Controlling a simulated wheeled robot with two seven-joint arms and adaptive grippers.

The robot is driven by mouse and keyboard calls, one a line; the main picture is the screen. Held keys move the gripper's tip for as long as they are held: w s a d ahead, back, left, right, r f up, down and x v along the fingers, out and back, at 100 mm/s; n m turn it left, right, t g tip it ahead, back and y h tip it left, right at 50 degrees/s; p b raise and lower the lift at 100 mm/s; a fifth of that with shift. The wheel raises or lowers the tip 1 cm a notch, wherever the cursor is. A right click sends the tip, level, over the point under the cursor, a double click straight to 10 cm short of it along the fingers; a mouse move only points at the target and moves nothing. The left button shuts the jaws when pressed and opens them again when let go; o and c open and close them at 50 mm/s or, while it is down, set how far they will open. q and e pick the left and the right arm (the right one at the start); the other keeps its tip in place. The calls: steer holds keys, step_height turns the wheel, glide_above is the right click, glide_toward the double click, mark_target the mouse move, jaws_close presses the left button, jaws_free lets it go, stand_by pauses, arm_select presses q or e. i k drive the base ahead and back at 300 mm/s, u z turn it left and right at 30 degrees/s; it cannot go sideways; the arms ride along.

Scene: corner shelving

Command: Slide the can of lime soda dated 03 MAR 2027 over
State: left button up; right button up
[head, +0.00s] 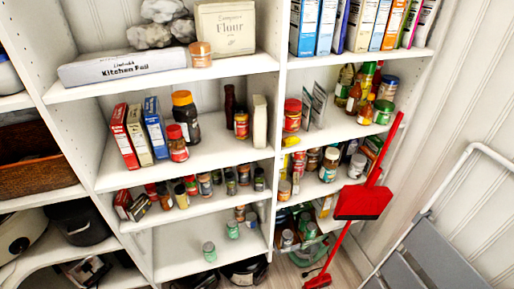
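Several small cans or jars stand on a low white shelf in the head view. A pale green one (209,252) stands near the front edge, and another green one (233,230) is farther back to its right. A darker reddish one (240,213) and a grey-blue one (251,219) stand behind. No label or date is legible, so I cannot tell which is the lime soda dated 03 MAR 2027. Neither of my grippers is in view.
The low shelf (178,247) is bare left of the cans. The shelf above (150,218) is crowded with jars. A red dustpan (362,203) and a grey folding step stool (428,255) stand at right. Dark appliances sit below.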

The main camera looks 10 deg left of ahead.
mark_target(232, 225)
steer(key=z, duration=2.3)
steer(key=i, duration=1.45)
steer(key=u, duration=3.4)
